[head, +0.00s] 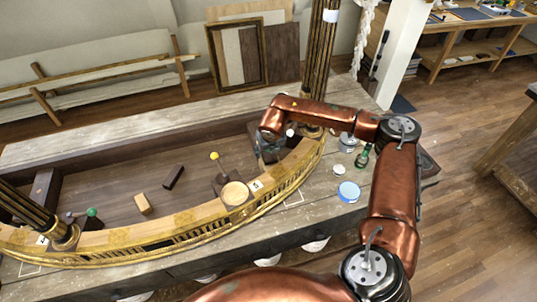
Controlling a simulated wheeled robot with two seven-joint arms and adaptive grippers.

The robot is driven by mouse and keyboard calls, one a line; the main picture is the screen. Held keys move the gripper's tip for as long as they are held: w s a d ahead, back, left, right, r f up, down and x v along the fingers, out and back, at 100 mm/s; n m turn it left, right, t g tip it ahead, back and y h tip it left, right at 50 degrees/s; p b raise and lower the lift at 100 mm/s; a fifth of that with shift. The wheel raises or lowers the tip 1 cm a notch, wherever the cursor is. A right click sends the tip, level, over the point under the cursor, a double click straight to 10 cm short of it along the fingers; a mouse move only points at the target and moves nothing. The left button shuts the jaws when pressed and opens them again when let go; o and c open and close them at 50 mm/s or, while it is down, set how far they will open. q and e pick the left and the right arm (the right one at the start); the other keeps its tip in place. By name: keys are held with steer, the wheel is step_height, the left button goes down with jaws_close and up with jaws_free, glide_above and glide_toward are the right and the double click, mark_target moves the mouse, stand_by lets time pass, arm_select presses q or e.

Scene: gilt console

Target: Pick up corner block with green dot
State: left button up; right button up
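A round green dot (91,212) shows at the left, just behind the gilt curved rail (130,238). A small dark block (93,224) sits under it, partly hidden by the rail. My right gripper (268,152) points down over the console's right part, beside the right column and far to the right of the green dot. Its fingers are small and dark, and I cannot tell whether they are open or hold anything. My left gripper is out of view.
A light wood block (143,204) and a dark block (173,177) lie on the console's boards. A yellow ball on a stick (214,156) stands near a round pale disc (235,193). Gilt columns (320,60) rise at both sides. A green bottle (362,157) stands right.

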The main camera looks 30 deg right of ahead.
steer(key=c, duration=0.9)
steer(key=shift+c, duration=0.2)
steer(key=shift+r, duration=0.2)
steer(key=shift+c, duration=0.2)
